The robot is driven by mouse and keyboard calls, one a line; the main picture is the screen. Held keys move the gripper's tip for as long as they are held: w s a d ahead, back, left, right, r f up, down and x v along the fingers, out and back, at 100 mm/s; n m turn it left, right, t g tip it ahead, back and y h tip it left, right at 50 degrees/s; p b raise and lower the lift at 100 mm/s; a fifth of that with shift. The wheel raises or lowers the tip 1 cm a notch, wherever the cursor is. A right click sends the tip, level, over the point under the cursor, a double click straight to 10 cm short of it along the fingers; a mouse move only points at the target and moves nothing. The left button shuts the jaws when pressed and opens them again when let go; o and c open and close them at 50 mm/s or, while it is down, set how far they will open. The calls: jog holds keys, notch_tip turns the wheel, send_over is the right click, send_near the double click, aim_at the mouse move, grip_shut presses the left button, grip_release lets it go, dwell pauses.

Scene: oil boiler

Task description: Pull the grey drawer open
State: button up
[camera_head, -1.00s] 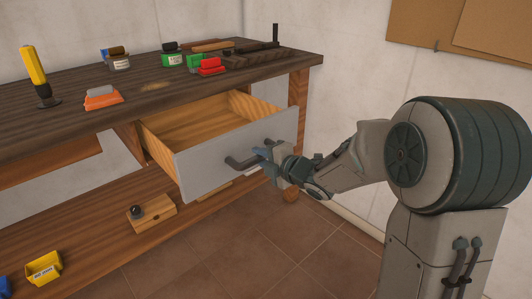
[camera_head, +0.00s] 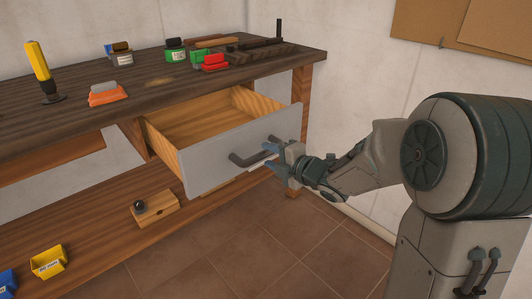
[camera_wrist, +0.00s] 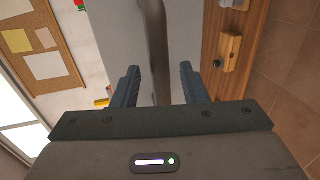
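The grey drawer (camera_head: 205,168) under the dark bench top stands pulled well out, and its empty wooden inside shows. Its dark bar handle (camera_head: 241,160) crosses the front face. My gripper (camera_head: 272,157) is at the right part of the handle, with its blue fingers spread. In the wrist view my gripper (camera_wrist: 158,88) is open, with a clear gap between the fingers. The handle (camera_wrist: 155,45) runs lengthwise in line with that gap, in front of the grey drawer front (camera_wrist: 190,40). Whether either finger touches the handle I cannot tell.
The bench top (camera_head: 155,98) holds a yellow-handled tool (camera_head: 41,70), an orange-based block (camera_head: 106,94), small jars and a red item (camera_head: 212,62). A wooden block (camera_head: 155,208) and a yellow bin (camera_head: 49,262) are on the lower shelf. The tiled floor before the drawer is clear.

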jog(key=p+v, duration=0.2)
jog(key=v, duration=0.9)
jog(key=shift+d, duration=0.1)
jog(key=s+d+r+m+h+p, duration=0.3)
jog(key=d+r+m+h+p, duration=0.8)
jog(key=r+m+p, duration=0.4)
jog(key=s+a+r+m+g+p, duration=0.1)
jog(key=s+r+m+g+p, duration=0.2)
jog(key=s, duration=0.5)
jog(key=s+a+r+m+g+p, duration=0.2)
jog(key=s+r+m+g+p, duration=0.1)
jog(key=s+m+g+p, duration=0.2)
jog(key=s+m+p, duration=0.2)
jog(key=s+m, duration=0.1)
jog(key=shift+s+a+r+m+g, duration=0.25)
jog(key=shift+s+r+m+g, duration=0.05)
jog(key=shift+s+m, duration=0.1)
